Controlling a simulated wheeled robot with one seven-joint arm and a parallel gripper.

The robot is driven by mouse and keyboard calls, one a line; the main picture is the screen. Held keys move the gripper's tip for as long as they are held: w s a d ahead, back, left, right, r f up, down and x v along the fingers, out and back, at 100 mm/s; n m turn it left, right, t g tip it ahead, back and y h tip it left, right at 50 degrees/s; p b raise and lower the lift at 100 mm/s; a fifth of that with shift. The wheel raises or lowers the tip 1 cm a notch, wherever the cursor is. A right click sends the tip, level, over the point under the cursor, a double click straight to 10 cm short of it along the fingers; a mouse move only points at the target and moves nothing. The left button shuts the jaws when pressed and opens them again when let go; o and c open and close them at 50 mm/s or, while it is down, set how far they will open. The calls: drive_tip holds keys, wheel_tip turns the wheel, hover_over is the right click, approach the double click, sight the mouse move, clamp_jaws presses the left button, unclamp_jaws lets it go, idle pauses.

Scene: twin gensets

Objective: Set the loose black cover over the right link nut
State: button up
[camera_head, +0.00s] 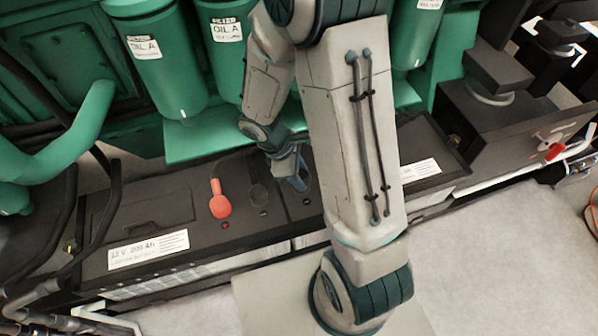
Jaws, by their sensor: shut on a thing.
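My gripper (296,178) points down over the inner left end of the right battery (318,200), close to the gap between the two batteries. Its fingers are shut on a small dark thing, which I take for the loose black cover; the fingers mostly hide it. A black cover with a strap (258,193) lies on the right end of the left battery (150,205), left of my gripper. A red cover (219,206) lies beside it. I cannot make out the right link nut; my gripper and forearm hide that area.
Green oil filters (158,60) hang above the batteries at the back. My forearm hides the middle of the right battery. Black hoses (108,200) and a green pipe (80,125) stand at the left. The pale floor (490,270) in front is clear.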

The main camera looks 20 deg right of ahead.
drive_tip(key=shift+f, duration=0.2)
idle(0.3)
drive_tip(key=shift+f+b, duration=0.8)
drive_tip(key=shift+b, duration=0.05)
drive_tip(key=o, duration=1.3)
drive_tip(key=shift+o, duration=0.2)
drive_tip(key=shift+r+p, duration=3.1)
drive_tip(key=shift+r, duration=0.5)
drive_tip(key=shift+f, duration=0.1)
